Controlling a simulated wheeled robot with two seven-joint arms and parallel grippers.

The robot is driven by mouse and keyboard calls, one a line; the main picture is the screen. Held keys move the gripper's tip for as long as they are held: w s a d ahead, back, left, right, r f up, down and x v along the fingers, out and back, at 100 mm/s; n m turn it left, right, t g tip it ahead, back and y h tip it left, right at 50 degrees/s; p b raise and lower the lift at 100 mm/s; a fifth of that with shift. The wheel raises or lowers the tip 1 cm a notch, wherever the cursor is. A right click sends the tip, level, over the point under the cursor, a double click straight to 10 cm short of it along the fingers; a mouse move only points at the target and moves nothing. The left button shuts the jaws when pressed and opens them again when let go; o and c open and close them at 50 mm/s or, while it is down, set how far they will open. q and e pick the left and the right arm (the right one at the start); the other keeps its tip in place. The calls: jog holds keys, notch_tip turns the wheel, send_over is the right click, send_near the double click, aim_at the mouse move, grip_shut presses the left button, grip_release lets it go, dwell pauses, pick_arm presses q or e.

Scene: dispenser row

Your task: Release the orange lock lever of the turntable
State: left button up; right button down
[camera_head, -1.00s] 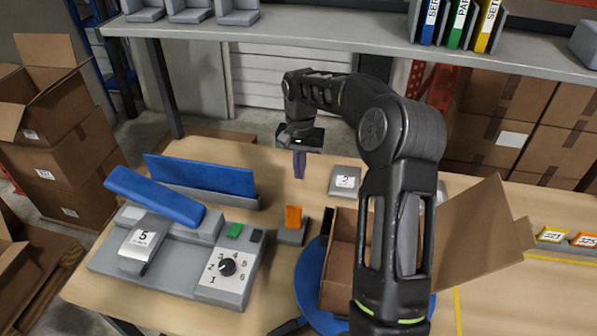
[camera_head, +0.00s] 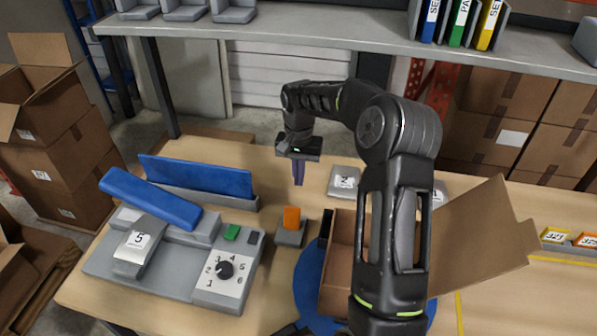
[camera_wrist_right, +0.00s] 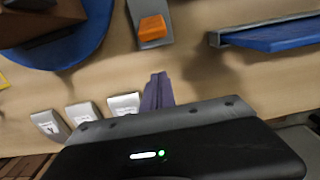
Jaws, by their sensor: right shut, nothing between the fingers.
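The orange lock lever (camera_head: 291,218) stands upright on a small grey base (camera_head: 290,236) just left of the blue round turntable (camera_head: 308,285). The lever also shows in the right wrist view (camera_wrist_right: 152,27), at the top. My right gripper (camera_head: 298,183) is above the table behind the lever, pointing down, with its purple fingers shut and empty. In the right wrist view its fingers (camera_wrist_right: 158,90) are apart from the lever. An open cardboard box (camera_head: 340,260) sits on the turntable, and my right arm hides part of both. My left gripper is not in view.
A grey dispenser unit (camera_head: 130,270) with a dial, a green button (camera_head: 232,232) and a blue arm (camera_head: 150,198) stands left of the lever. Grey numbered blocks (camera_head: 343,182) stand right of my gripper. A blue panel (camera_head: 200,177) stands at the back left. A shelf (camera_head: 300,45) runs behind.

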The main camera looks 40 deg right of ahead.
aim_at(292, 219)
notch_tip(292, 219, down, 6)
jog(key=b, duration=0.3)
jog(key=shift+f, duration=0.2)
jog(key=shift+s+a+r, duration=1)
jog(key=shift+a, duration=0.25)
jog(key=shift+s+a, duration=0.2)
